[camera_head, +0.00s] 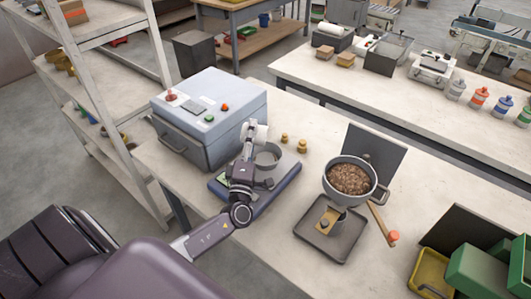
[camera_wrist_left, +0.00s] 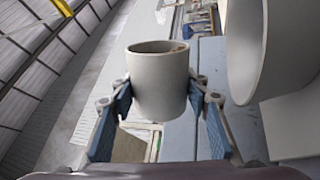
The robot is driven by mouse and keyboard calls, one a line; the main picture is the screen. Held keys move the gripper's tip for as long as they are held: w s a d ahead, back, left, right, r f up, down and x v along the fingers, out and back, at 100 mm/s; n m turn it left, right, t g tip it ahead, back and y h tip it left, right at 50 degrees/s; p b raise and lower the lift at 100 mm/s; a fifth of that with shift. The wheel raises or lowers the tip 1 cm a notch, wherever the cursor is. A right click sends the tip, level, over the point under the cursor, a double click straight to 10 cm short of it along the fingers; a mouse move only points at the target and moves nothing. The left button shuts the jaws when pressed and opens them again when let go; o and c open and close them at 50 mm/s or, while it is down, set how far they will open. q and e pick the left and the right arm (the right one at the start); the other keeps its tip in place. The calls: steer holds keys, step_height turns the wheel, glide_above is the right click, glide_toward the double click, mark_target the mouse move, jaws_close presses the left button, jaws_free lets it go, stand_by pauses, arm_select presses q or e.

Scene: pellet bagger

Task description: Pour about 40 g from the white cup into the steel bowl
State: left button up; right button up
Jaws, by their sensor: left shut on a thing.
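The white cup (camera_wrist_left: 160,85) is between the fingers of my left gripper (camera_wrist_left: 160,100), which is shut on it. A little brown shows at the cup's rim in the left wrist view; how much it holds is hidden. In the head view the cup (camera_head: 255,131) is above the steel bowl (camera_head: 268,156), near its far left side, and looks tilted. The bowl stands on a flat dark-edged scale (camera_head: 262,203), partly hidden by my left arm. A large pale curved wall, probably the bowl, fills the right of the wrist view. My right gripper is not in view.
A grey-blue machine (camera_head: 210,115) stands close left of the scale. Two brass weights (camera_head: 302,146) stand behind it. A hopper full of brown pellets (camera_head: 350,178) stands to the right, above a dark tray (camera_head: 330,240). Green bins (camera_head: 478,270) are at the lower right.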

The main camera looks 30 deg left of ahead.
arm_select(q)
steer(key=shift+m, duration=0.3)
steer(key=shift+w+d+r+m+p, duration=0.1)
steer(key=shift+d+r+m+p, duration=0.1)
steer(key=shift+m+p, duration=0.4)
stand_by(0.7)
steer(key=shift+w+d+r+m+h+p, duration=0.1)
steer(key=shift+d+r+m+h+p, duration=0.05)
steer(key=shift+m+h+p, duration=0.45)
stand_by(0.7)
steer(key=shift+w+d+r+m+t+p, duration=0.1)
steer(key=shift+d+m+t+p, duration=0.2)
steer(key=shift+m, duration=0.5)
stand_by(1.1)
